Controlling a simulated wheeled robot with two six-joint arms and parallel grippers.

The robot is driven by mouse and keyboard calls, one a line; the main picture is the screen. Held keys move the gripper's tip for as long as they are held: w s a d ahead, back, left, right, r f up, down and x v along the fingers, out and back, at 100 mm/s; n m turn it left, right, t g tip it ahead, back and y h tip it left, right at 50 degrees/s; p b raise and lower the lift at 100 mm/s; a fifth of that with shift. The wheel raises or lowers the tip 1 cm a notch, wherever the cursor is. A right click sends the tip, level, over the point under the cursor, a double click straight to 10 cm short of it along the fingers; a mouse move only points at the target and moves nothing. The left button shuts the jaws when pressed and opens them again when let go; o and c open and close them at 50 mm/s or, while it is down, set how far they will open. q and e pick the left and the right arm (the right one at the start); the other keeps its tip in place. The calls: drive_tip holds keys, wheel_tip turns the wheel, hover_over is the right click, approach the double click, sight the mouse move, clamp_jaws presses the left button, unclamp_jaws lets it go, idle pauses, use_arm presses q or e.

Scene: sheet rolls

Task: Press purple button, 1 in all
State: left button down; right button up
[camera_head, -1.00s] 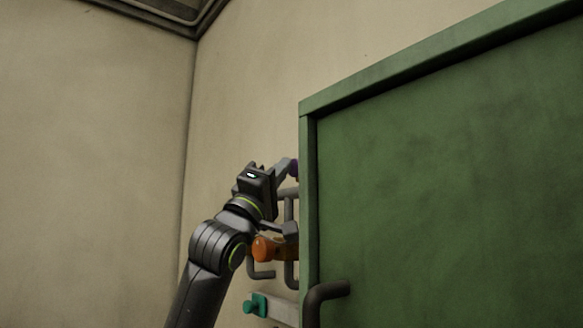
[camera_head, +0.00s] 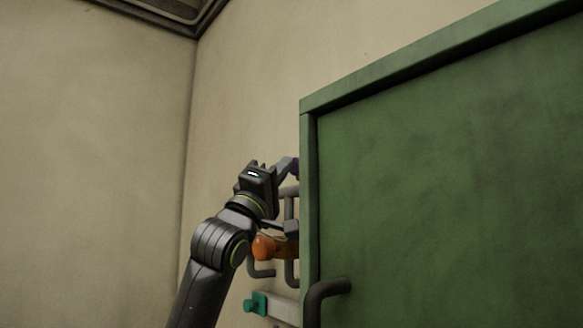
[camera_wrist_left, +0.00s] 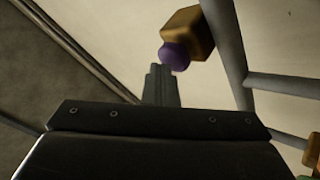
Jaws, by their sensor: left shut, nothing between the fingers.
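The purple button (camera_wrist_left: 174,56) is a rounded knob on a brass-coloured block (camera_wrist_left: 189,31) in the left wrist view. In the head view only a small purple bit of it (camera_head: 295,168) shows beside the cabinet's left edge. My left gripper (camera_wrist_left: 160,68) is shut and empty. Its fingertips are right by the purple button in the wrist view; I cannot tell whether they touch it. In the head view the left gripper (camera_head: 288,165) reaches up and right to the cabinet's side. My right gripper is not in view.
A large green cabinet (camera_head: 440,180) with a dark handle (camera_head: 328,290) fills the right. Grey pipes (camera_head: 290,210) run on the wall behind it. An orange knob (camera_head: 264,247) and a teal knob (camera_head: 256,303) sit below my gripper. The wall at left is bare.

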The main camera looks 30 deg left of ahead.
use_arm(q)
drive_tip(key=shift+s+a+b, duration=0.2)
drive_tip(key=shift+s+b, duration=0.25)
drive_tip(key=shift+s, duration=0.15)
drive_tip(key=s+b, duration=0.1)
drive_tip(key=s+a+b, duration=0.1)
drive_tip(key=s, duration=0.1)
drive_tip(key=s+a+b, duration=0.1)
drive_tip(key=shift+s, duration=0.35)
drive_tip(key=shift+f, duration=0.15)
idle(0.7)
